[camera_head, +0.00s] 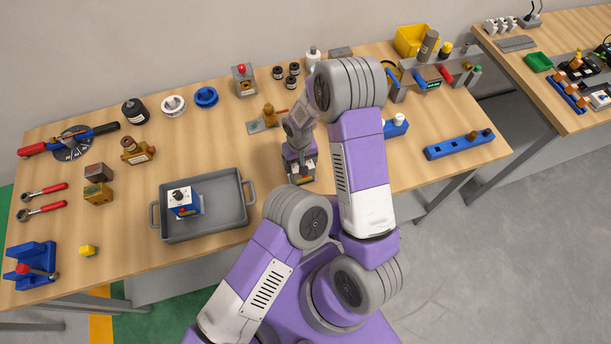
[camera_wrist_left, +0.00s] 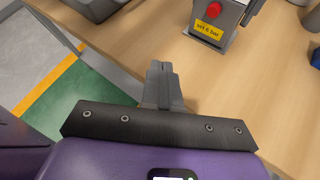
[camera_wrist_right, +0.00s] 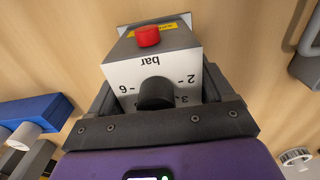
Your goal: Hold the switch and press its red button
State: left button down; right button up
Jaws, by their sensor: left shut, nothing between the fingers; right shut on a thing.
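The switch is a grey box with a white dial face, a black knob and a red button. In the right wrist view the switch (camera_wrist_right: 155,72) sits between the fingers of my right gripper (camera_wrist_right: 158,98), which is shut on its sides. In the left wrist view the switch (camera_wrist_left: 212,32) is at the top, with its red button (camera_wrist_left: 214,10) and a yellow "set 6 bar" label. My left gripper (camera_wrist_left: 163,75) is shut and empty, apart from the switch. In the head view my right gripper (camera_head: 300,165) mostly hides the switch; my left gripper is hidden behind my arm.
A grey tray (camera_head: 225,226) holding a blue device (camera_head: 183,203) stands left of my right gripper. A similar red-button box (camera_head: 244,84) is farther back. A blue rail (camera_head: 459,145) lies to the right. The table's front edge is close to my left gripper.

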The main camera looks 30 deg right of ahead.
pick_arm(q)
jog(key=shift+w+d, duration=0.35)
jog(key=shift+w, duration=1)
jog(key=shift+w+d, duration=0.35)
jog(key=shift+w, duration=1)
jog(key=shift+w+d, duration=0.35)
jog(key=shift+w, duration=1)
pick_arm(e)
jog(key=shift+a, duration=0.1)
pick_arm(q)
jog(key=shift+w, duration=0.15)
jog(key=shift+w+d, duration=0.1)
jog(key=shift+w, duration=0.15)
jog(key=shift+w+d, duration=0.1)
jog(key=shift+w, duration=0.45)
jog(key=shift+s, duration=0.15)
jog(key=shift+s+a+r, duration=0.1)
jog(key=shift+s+a, duration=0.1)
jog(key=shift+s, duration=0.6)
jog(key=shift+s+a, duration=0.2)
jog(key=shift+s, duration=0.6)
jog(key=shift+s+a, duration=0.2)
jog(key=shift+s, duration=0.65)
jog(key=shift+s+a, duration=0.2)
jog(key=shift+s, duration=0.6)
